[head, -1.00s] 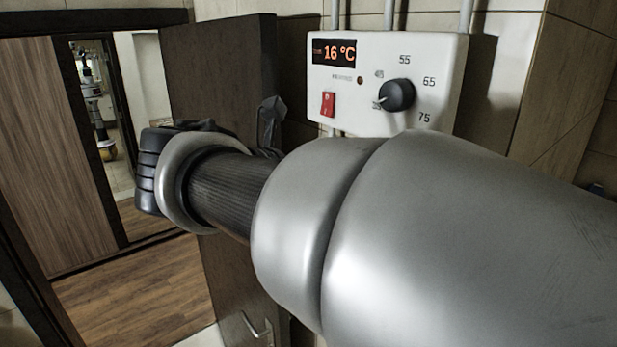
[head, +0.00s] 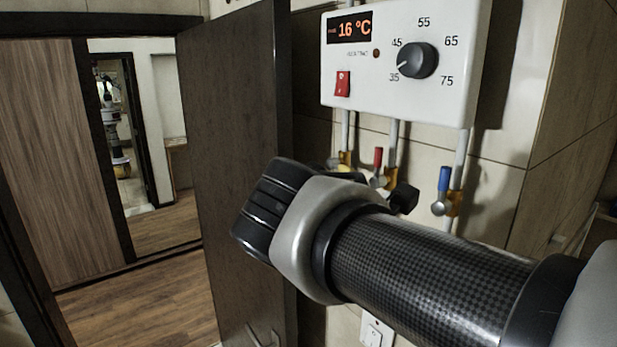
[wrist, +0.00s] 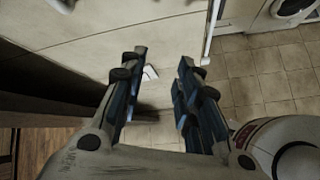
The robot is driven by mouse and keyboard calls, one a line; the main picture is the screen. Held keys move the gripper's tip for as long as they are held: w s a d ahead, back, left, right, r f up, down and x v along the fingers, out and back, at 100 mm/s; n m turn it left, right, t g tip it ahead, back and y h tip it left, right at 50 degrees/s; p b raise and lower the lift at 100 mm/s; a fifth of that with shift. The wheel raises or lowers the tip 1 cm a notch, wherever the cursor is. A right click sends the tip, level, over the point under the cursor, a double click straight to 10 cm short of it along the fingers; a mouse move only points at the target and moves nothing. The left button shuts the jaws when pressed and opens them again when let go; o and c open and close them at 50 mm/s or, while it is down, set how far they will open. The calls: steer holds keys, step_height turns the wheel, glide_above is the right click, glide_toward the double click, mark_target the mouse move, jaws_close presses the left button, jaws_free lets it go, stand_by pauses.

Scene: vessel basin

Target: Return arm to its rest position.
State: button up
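My arm crosses the lower right of the head view, with its black and grey joint in front of the wall below the heater box. My gripper (wrist: 162,60) shows in the wrist view with its two fingers apart and nothing held between them. It points at a pale tiled wall and the floor. In the head view the gripper is mostly hidden behind my arm. The white heater box (head: 380,98) reads 16 °C. Its red switch (head: 342,83) and black dial (head: 417,61) are clear of my arm, and the dial's mark points near 35.
Pipes with a red-handled valve (head: 378,162) and a blue-handled valve (head: 443,180) run below the box, close to my arm. A dark open door (head: 235,130) stands to the left. A wall switch (head: 376,335) sits low. A washing machine (wrist: 288,10) shows in the wrist view.

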steer(key=s+f+m+y+b, duration=0.2)
steer(key=s+f+m+b, duration=0.3)
steer(key=f, duration=0.7)
steer(key=s+d+f+m+g+y+b, duration=0.1)
steer(key=s+f+m+b, duration=0.4)
steer(key=f, duration=0.8)
steer(key=s+f+m+y+b, duration=0.4)
steer(key=s+f+m+b, duration=0.2)
steer(key=f+m+b, duration=0.4)
step_height(320, 180, down, 2)
steer(key=shift+d+f+m+g+b, duration=0.2)
steer(key=shift+d+m+g+b, duration=0.15)
steer(key=shift+b, duration=0.15)
steer(key=shift+o, duration=0.4)
